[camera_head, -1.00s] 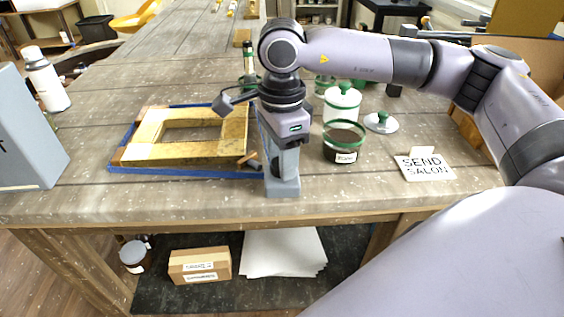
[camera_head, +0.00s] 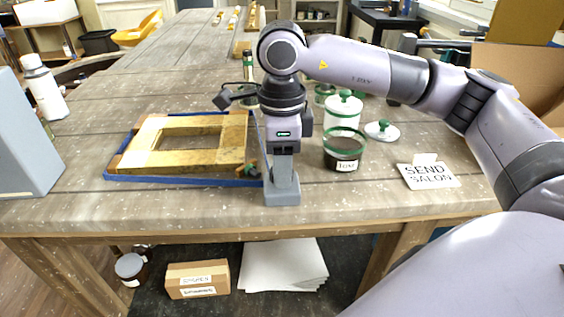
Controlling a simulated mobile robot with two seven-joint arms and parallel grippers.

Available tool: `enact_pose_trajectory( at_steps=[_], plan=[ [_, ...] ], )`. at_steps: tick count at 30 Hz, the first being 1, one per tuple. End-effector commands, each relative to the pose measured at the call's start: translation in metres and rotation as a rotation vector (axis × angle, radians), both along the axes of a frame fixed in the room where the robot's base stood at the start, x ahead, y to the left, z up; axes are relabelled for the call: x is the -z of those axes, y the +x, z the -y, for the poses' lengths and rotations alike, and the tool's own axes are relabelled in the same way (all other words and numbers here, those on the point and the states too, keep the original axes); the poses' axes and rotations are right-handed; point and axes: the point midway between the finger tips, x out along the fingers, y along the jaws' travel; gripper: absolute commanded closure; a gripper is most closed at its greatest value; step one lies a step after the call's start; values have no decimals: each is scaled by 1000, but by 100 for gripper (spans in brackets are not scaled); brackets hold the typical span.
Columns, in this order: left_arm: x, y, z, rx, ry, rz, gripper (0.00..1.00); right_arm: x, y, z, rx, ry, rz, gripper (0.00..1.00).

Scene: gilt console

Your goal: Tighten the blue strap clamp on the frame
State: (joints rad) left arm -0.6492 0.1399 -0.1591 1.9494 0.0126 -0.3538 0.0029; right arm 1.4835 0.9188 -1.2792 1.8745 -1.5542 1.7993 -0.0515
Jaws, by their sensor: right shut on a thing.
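A pale wooden frame (camera_head: 140,158) lies flat on the bench with an open middle. The blue strap clamp (camera_head: 190,181) runs around its outer edge. A small dark, orange and green part (camera_head: 249,171) sits at the frame's near right corner. My right gripper (camera_head: 282,190) points down beside that corner, at the strap's right end. Its grey fingers are shut on the strap clamp there, but they hide the part between them. My left gripper is out of view.
A grey box (camera_head: 22,140) and a spray can (camera_head: 42,88) stand at left. A dark-filled jar (camera_head: 343,152), a white jar (camera_head: 343,108), a lid (camera_head: 382,131) and a card (camera_head: 428,172) stand right of my gripper. Bare bench lies in front of the frame.

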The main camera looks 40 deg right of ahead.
Motion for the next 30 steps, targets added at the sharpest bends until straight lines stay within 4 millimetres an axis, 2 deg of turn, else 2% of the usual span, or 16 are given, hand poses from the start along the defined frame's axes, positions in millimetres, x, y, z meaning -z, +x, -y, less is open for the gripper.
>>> enact_pose_trajectory(
  at_steps=[4,5,6,7,17,30],
  plan=[
    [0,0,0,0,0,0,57,-2,1,0,-1,2,5,87],
    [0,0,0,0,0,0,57,-2,1,0,-1,2,5,50],
    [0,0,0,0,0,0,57,-2,1,0,-1,1,4,37],
    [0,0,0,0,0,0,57,-1,1,0,-1,1,4,31],
    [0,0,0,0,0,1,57,-3,1,0,-1,1,3,31],
    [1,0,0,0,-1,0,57,-65,1,-1,-2,1,6,31]
  ],
)
